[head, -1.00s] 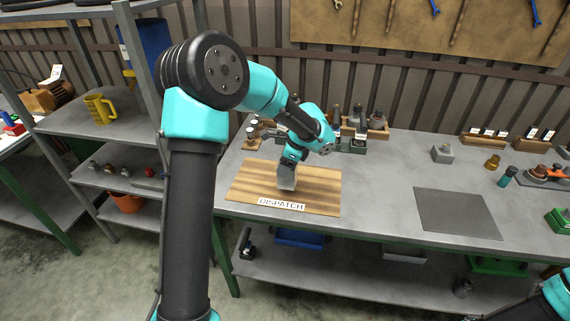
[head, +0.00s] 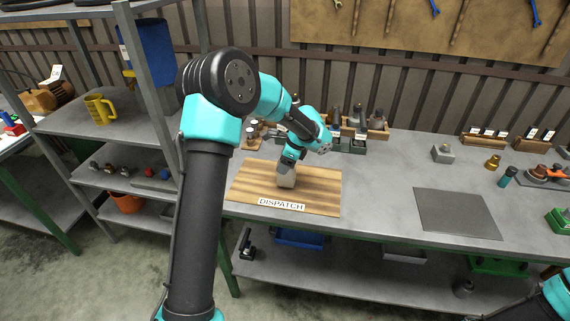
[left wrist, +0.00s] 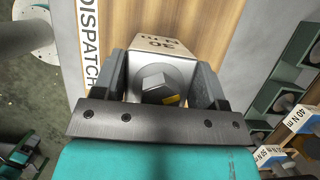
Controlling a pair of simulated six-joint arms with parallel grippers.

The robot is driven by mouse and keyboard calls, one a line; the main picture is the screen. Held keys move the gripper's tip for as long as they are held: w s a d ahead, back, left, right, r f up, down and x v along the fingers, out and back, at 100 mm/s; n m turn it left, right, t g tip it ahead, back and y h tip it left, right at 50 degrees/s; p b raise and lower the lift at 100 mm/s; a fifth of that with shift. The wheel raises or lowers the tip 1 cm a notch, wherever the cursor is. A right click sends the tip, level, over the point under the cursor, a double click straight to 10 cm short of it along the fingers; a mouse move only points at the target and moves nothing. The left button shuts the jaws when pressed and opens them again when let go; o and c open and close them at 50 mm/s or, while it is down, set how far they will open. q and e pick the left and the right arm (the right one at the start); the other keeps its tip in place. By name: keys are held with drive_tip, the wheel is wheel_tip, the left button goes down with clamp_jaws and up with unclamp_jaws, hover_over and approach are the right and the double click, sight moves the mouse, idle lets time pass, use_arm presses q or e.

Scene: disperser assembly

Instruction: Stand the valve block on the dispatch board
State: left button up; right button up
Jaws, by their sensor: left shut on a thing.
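The dispatch board (head: 320,198) is a striped wooden board with a white DISPATCH label, near the left end of the bench; it also shows in the left wrist view (left wrist: 215,18). The valve block (head: 287,181) is a light grey block over the board, roughly upright. In the left wrist view the valve block (left wrist: 165,45) has a printed face reading about 30 Nm and a hex-headed part facing my camera. My left gripper (head: 289,166) is shut on it from above, one finger on each side. I cannot tell whether its underside touches the board. My right gripper is out of view.
Wooden racks and holders with fittings (head: 365,124) stand behind the board. A dark grey mat (head: 457,213) lies to the right, with a small grey block (head: 443,153) behind it. The bench between board and mat is clear. A grey shelf (head: 95,125) stands at left.

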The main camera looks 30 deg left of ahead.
use_arm(q)
drive_tip(key=shift+f, duration=0.35)
drive_tip(key=shift+f, duration=0.1)
drive_tip(key=o, duration=1.6)
drive_tip(key=v, duration=1.2)
